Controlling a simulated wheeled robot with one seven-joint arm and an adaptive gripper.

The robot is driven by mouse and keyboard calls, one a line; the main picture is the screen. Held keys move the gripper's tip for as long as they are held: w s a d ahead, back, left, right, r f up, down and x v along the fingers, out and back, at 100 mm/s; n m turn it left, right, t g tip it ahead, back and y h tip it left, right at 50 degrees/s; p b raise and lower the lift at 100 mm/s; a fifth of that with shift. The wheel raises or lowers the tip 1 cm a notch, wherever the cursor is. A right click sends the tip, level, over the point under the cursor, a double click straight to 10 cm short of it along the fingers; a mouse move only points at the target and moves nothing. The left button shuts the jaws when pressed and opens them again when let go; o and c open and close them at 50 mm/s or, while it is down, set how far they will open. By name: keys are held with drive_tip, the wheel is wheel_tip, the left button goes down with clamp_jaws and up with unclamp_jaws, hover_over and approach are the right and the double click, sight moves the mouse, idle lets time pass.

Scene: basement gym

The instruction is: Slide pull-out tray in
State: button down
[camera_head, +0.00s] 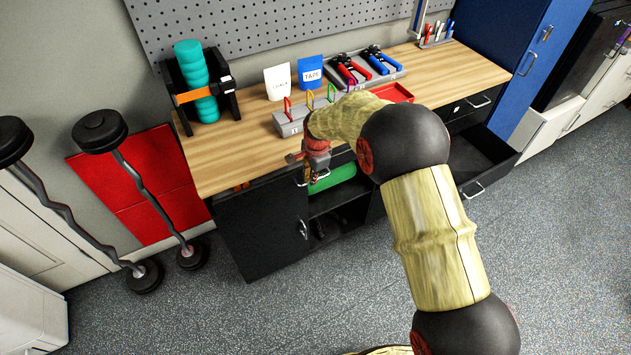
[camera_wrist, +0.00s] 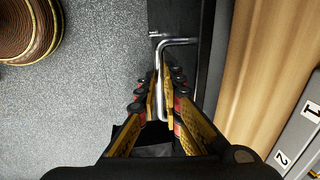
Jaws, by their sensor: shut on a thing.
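My gripper (camera_head: 314,158) is at the front edge of the wooden workbench, just below the top. In the wrist view its two fingers (camera_wrist: 162,88) close around a silver bar handle (camera_wrist: 178,42). The handle is on a dark front panel (camera_wrist: 180,20) beside the bench edge. In the head view my arm and gripper hide most of this front, so how far the pull-out tray stands out cannot be told. A green thing (camera_head: 334,178) shows under the benchtop, just right of my gripper.
An open dark drawer (camera_head: 486,170) juts out at the bench's right. A black cabinet door (camera_head: 262,225) is below left. The benchtop (camera_head: 225,150) holds a numbered grey block (camera_head: 290,124), pliers and a red tray (camera_head: 394,92). Barbells (camera_head: 150,200) stand at left. The grey floor in front is clear.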

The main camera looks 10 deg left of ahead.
idle(0.3)
drive_tip(key=c, duration=2)
unclamp_jaws()
drive_tip(key=shift+o, duration=0.4)
wheel_tip(320, 180, up, 12)
drive_tip(key=s+d, duration=0.1)
drive_tip(key=shift+s+f, duration=0.15)
drive_tip(key=shift+s, duration=0.2)
drive_tip(key=shift+d, duration=0.1)
drive_tip(key=shift+c, duration=0.3)
